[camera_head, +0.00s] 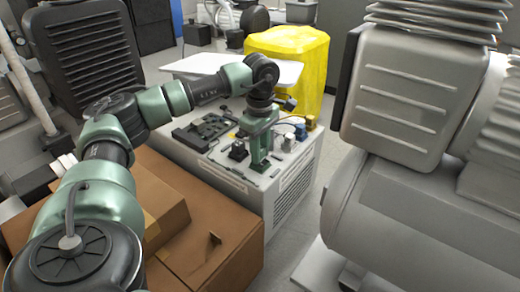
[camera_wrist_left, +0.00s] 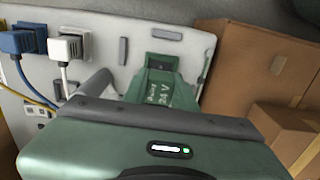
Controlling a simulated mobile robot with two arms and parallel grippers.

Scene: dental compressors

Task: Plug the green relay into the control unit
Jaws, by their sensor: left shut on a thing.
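The green relay (camera_wrist_left: 160,92), with "24 V" lettering, is between the two grey fingers of my left gripper (camera_wrist_left: 155,100), which is shut on it. In the head view the relay (camera_head: 259,148) is held upright below my left gripper (camera_head: 262,118), over the white top of the control unit (camera_head: 280,180). The relay's lower end is at or very close to that top; I cannot tell whether it is seated. In the left wrist view the light panel (camera_wrist_left: 105,22) shows behind the relay, with grey slots near it. My right gripper is out of view.
A blue plug (camera_wrist_left: 20,40) and a white plug (camera_wrist_left: 70,47) with cables are in the panel. Cardboard boxes (camera_head: 205,215) stand left of the unit. A yellow-covered bin (camera_head: 300,60) is behind it. A large grey compressor (camera_head: 400,210) stands at right.

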